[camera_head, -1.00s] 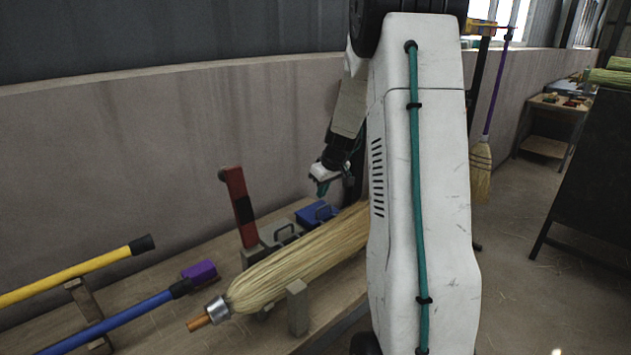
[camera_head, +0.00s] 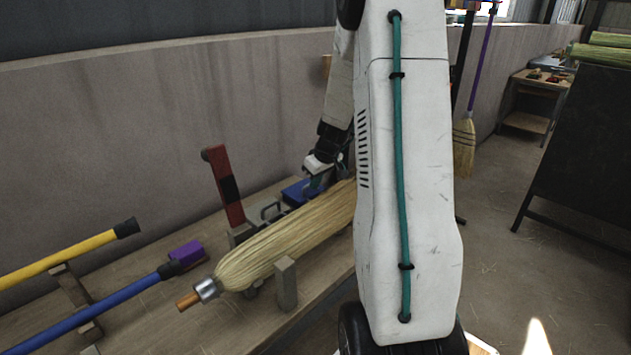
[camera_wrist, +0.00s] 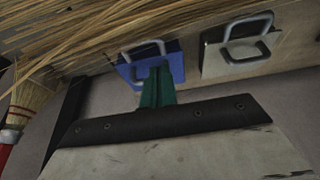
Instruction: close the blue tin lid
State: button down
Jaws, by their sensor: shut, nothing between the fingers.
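The blue tin (camera_head: 293,190) stands on the bench behind the broom head, partly hidden by my gripper. In the wrist view the blue tin (camera_wrist: 128,74) shows a grey wire handle. I cannot tell the lid's angle. My gripper (camera_head: 315,185) is at the right part of the tin, its green fingers pointing down. In the wrist view my gripper (camera_wrist: 156,72) has its fingers together, empty, and overlapping the tin's face beside the handle. Whether they touch the lid is unclear.
A grey tin (camera_head: 268,211) stands left of the blue one, near an upright red-handled tool (camera_head: 222,180). A straw broom head (camera_head: 285,245) lies in front, held by wooden posts. A blue pole (camera_head: 80,318) and a yellow pole (camera_head: 60,258) lie at left.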

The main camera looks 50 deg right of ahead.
jog(key=v, duration=0.7)
jog(key=shift+s+r, duration=0.2)
jog(key=shift+r, duration=0.15)
jog(key=s+a+m, duration=0.1)
jog(key=a, duration=0.1)
jog(key=s+a+f+m+g+y, duration=0.1)
jog(key=s+a, duration=0.1)
jog(key=shift+s+a+m, duration=0.1)
jog(key=shift+s+m, duration=0.2)
jog(key=shift+m, duration=0.1)
jog(key=s+a+r+n, duration=0.1)
jog(key=s+a+r, duration=0.3)
jog(key=a, duration=0.6)
jog(key=s+a+r+n+g, duration=0.1)
jog(key=s+a+r, duration=0.2)
jog(key=s+a, duration=0.6)
jog(key=s+a+r+n, duration=0.1)
jog(key=s+a+r, duration=0.3)
jog(key=a, duration=0.7)
jog(key=s, duration=0.2)
jog(key=shift+s+a+r+g+h, duration=0.25)
jog(key=shift+r+g+h, duration=0.05)
jog(key=shift+r+h, duration=0.1)
